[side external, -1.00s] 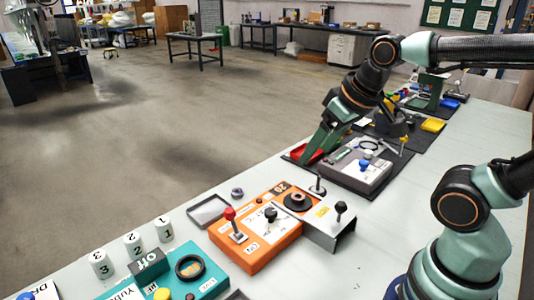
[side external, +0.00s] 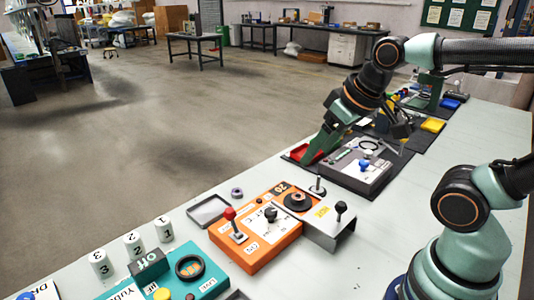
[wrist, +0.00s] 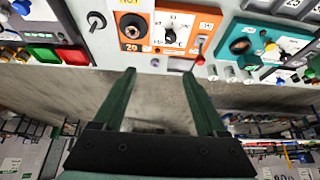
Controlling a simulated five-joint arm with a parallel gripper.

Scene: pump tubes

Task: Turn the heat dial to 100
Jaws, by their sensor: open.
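An orange box (side external: 255,246) on the bench carries a small black knob (side external: 270,214) on a white scale plate. This looks like the heat dial, but its label and setting are too small to read. In the wrist view the knob (wrist: 170,37) is at the top, on the plate, beside a round black ring (wrist: 133,26) marked 20. A red-topped lever (side external: 230,215) stands at the box's other end. My gripper (wrist: 160,73) is open and empty, apart from the box. In the side view my gripper (side external: 318,147) is farther back, by a red tray.
A metal bracket with a yellow label (side external: 321,211) and a black-topped post adjoins the orange box. A teal box (side external: 205,281) and white numbered cylinders (side external: 133,244) are to the left. A grey box (side external: 352,175) is behind. An empty grey tray (side external: 208,211) lies beside the box.

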